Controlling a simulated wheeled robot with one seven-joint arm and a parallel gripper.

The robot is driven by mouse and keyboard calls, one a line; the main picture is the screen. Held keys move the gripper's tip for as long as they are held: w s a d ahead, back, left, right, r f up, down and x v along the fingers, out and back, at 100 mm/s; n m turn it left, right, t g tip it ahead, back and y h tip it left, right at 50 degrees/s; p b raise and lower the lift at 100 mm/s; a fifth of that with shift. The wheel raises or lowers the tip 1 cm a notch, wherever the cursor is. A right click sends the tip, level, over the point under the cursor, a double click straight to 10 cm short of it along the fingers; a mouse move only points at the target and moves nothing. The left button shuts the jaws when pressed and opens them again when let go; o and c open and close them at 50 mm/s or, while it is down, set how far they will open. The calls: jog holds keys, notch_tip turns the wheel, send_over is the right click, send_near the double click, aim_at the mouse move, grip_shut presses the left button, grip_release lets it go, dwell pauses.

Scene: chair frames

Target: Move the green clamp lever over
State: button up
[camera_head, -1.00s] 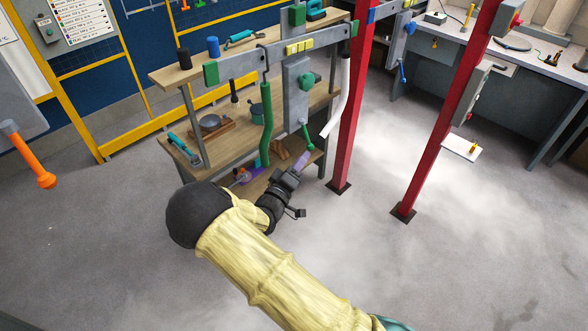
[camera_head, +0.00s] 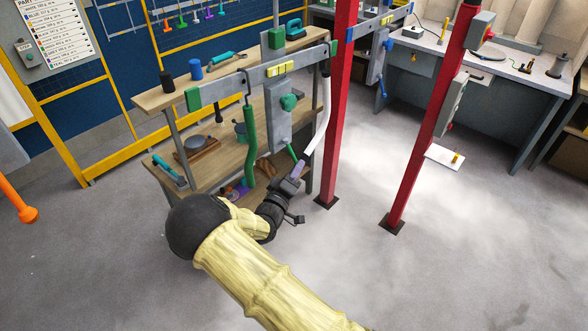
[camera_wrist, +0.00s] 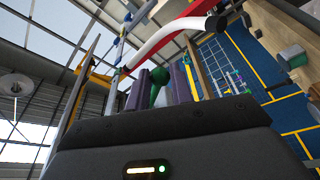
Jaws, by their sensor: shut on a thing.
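The green clamp lever (camera_head: 291,151) is a thin green bar hanging tilted below the grey upright plate (camera_head: 279,130) of the hanging frame. Its lower end meets my gripper (camera_head: 298,168), which reaches up to it from below and has purple fingers. My gripper is shut on the lever. In the wrist view, a green rounded part (camera_wrist: 158,86) shows between the purple fingers (camera_wrist: 160,90); the exact contact is hard to make out. A green knob (camera_head: 288,102) sits on the plate above the lever.
A white curved tube (camera_head: 320,118) hangs just right of the lever, beside a red post (camera_head: 340,120). A wooden workbench (camera_head: 165,102) stands behind. Open floor (camera_head: 370,270) lies to the right.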

jog(key=shift+s+d+r, duration=0.2)
jog(key=shift+s+r, duration=0.05)
jog(key=shift+r, duration=0.25)
jog(key=shift+s+d+r+p, duration=0.25)
jog(key=shift+d+r+p, duration=0.15)
jog(key=shift+r, duration=0.1)
jog(key=shift+s+d+r+p, duration=0.25)
jog(key=shift+r+p, duration=0.15)
jog(key=shift+r, duration=0.1)
jog(key=shift+s+d+r+p, duration=0.2)
jog(key=shift+r+p, duration=0.2)
jog(key=shift+r, duration=0.15)
jog(key=shift+s+d+r+p, duration=0.1)
jog(key=shift+d+r+p, duration=0.1)
jog(key=shift+r+p, duration=0.3)
